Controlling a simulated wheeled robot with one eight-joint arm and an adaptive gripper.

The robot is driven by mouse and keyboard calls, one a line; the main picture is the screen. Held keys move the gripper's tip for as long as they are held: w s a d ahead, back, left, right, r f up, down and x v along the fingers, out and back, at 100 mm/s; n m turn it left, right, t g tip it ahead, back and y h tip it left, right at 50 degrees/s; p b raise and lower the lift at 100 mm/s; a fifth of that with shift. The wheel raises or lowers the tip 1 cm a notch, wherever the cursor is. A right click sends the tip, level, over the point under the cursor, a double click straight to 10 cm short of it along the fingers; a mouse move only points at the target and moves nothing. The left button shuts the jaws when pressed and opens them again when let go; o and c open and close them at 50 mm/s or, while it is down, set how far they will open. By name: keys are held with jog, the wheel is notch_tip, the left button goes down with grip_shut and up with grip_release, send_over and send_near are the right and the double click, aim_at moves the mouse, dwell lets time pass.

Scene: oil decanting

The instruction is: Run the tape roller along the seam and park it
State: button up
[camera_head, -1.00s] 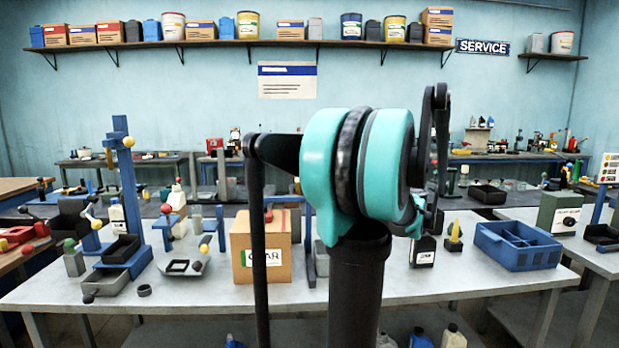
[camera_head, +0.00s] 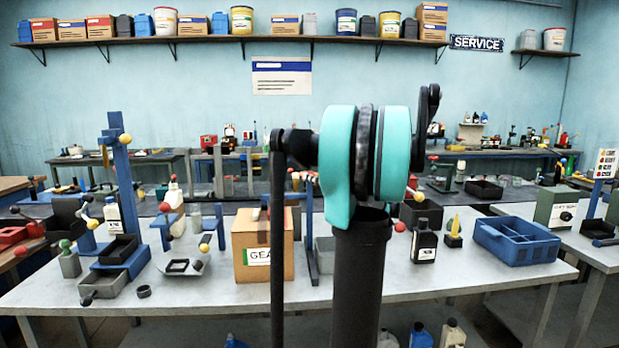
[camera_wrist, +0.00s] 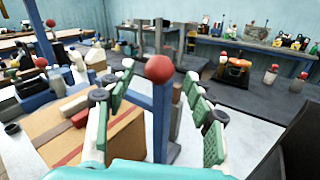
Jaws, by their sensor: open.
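A cardboard box (camera_head: 246,238) with a green-and-white label stands on the near bench, partly behind my arm. In the wrist view the box (camera_wrist: 113,148) is at lower left, with a dark tape strip across its top and a reddish-brown block (camera_wrist: 80,116) on it. I cannot tell whether this block is the tape roller. My gripper (camera_wrist: 158,76) is open, with green-padded fingers spread wide. In the wrist view a blue post (camera_wrist: 161,118) with a red ball (camera_wrist: 159,69) shows between the fingers, and I see no contact. In the head view my gripper is hidden behind my arm.
On the bench, a blue stand (camera_head: 126,190) is at left and a divided blue tray (camera_head: 514,241) at right. A black bottle (camera_head: 424,243) stands right of my arm. The bench front (camera_head: 200,288) is mostly clear. Another bench stands behind.

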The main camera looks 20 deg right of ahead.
jog(key=shift+x, duration=2.2)
grip_shut()
